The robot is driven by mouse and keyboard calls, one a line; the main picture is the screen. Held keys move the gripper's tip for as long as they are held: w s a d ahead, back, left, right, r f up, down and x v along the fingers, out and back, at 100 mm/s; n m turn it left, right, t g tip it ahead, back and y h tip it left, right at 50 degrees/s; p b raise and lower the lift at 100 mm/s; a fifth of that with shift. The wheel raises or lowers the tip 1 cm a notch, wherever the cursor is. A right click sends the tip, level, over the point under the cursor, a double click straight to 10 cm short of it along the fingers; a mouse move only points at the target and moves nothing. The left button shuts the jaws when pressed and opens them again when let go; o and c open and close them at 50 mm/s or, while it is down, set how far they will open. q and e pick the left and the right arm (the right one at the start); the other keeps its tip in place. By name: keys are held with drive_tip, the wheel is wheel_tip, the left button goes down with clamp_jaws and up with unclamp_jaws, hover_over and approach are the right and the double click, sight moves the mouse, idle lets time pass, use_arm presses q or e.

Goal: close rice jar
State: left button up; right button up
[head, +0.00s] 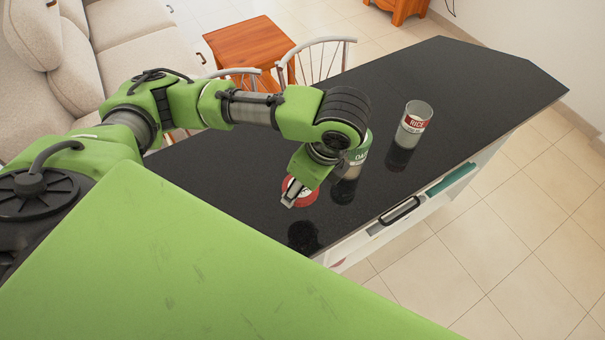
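The rice jar (414,122) is a clear glass jar with a red label reading RICE. It stands upright on the black counter, and no lid shows on its top. My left gripper (291,194) is over the counter's near side, left of the jar and apart from it. A round red thing with white marks, like a lid (309,197), shows right behind its fingertips. The gripper covers part of it, and I cannot tell whether the fingers grip it. My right gripper is not in view.
A jar with a green label (359,151) stands between my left gripper and the rice jar, partly hidden by my arm. The black counter (460,85) is clear at the far right. White chairs (318,42) stand behind it. A drawer handle (400,210) is on the counter's front.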

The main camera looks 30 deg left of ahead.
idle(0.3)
use_arm(q)
drive_tip(key=shift+s+f+n+b, duration=0.1)
drive_tip(key=shift+f+n+b, duration=0.25)
drive_tip(key=shift+f+n, duration=0.25)
drive_tip(key=s+f+n+g+h+b, duration=0.1)
drive_tip(key=f+n, duration=0.2)
drive_tip(key=n, duration=0.2)
drive_tip(key=s+f+n+g+b, duration=0.1)
drive_tip(key=f+n+b, duration=0.1)
drive_tip(key=n, duration=0.3)
drive_tip(key=s+a+f+n+g+h+b, duration=0.1)
drive_tip(key=f+n+b, duration=0.1)
drive_tip(key=f+n, duration=0.3)
drive_tip(key=shift+s+n+g+h, duration=0.1)
drive_tip(key=shift+n+g+h, duration=0.2)
drive_tip(key=shift+n, duration=0.3)
drive_tip(key=shift+s+f+n+h+b, duration=0.2)
drive_tip(key=shift+f+n+h+b, duration=0.15)
drive_tip(key=shift+n, duration=0.75)
